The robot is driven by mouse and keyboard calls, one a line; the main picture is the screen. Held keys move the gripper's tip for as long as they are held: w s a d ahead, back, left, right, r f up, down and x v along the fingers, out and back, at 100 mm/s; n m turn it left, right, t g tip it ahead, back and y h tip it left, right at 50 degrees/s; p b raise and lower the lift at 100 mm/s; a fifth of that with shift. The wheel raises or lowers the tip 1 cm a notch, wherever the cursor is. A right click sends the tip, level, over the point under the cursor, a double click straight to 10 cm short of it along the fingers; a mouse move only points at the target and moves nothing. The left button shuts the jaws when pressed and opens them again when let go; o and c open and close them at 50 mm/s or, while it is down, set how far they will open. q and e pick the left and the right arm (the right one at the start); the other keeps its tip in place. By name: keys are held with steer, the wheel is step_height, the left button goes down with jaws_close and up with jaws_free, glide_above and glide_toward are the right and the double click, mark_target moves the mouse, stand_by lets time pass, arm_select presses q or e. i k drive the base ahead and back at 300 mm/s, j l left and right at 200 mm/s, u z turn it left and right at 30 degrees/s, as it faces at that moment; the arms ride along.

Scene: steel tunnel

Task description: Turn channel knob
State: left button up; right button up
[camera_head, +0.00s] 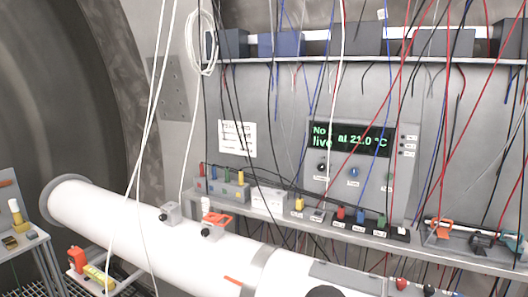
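A grey control panel (374,192) stands upright against the wall, right of the middle. Its dark display (350,139) shows green text, partly covered by cables, that reads like "No", "live" and "at 21.0 °C". Neither of my grippers is in view.
Red, blue, black and white cables hang in front of the panel. A shelf (290,61) with boxes runs above it, and a ledge (372,240) with coloured connectors runs below. A thick white pipe (130,224) crosses the foreground. A small table (22,241) stands left.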

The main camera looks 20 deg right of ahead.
mark_target(321, 167)
steer(key=z, duration=1.45)
